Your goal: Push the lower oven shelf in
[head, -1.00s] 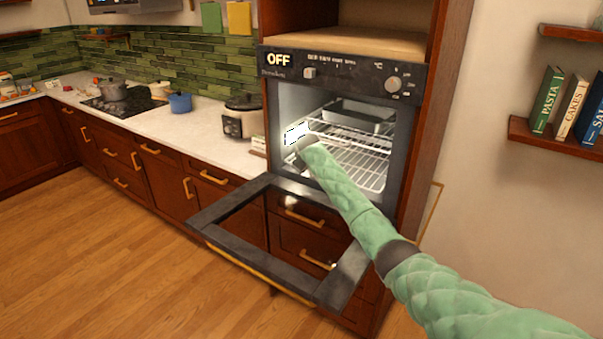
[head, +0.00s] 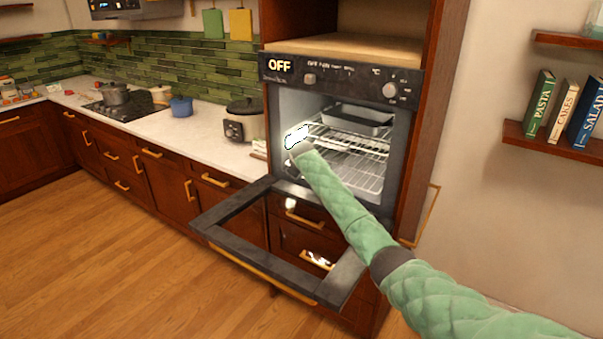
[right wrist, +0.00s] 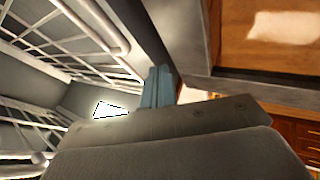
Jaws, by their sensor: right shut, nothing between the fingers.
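The oven (head: 400,140) stands open, its door (head: 225,200) folded down. The lower oven shelf (head: 360,172) is a wire rack inside the cavity, below the upper rack; my arm covers part of its left side. In the right wrist view a lower wire rack (right wrist: 38,130) shows at the left. My right gripper (right wrist: 160,86) is shut and empty. In the head view it is at the left side of the oven opening, its fingertips hard to make out. I cannot tell whether it touches the shelf. My left gripper is not in view.
The upper rack (head: 350,138) carries a metal tin (head: 360,117). A bright white patch (head: 297,135) shows at the cavity's left wall. The lowered door juts out under my right arm. A slow cooker (head: 244,122) stands on the counter to the left. The wooden floor is clear.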

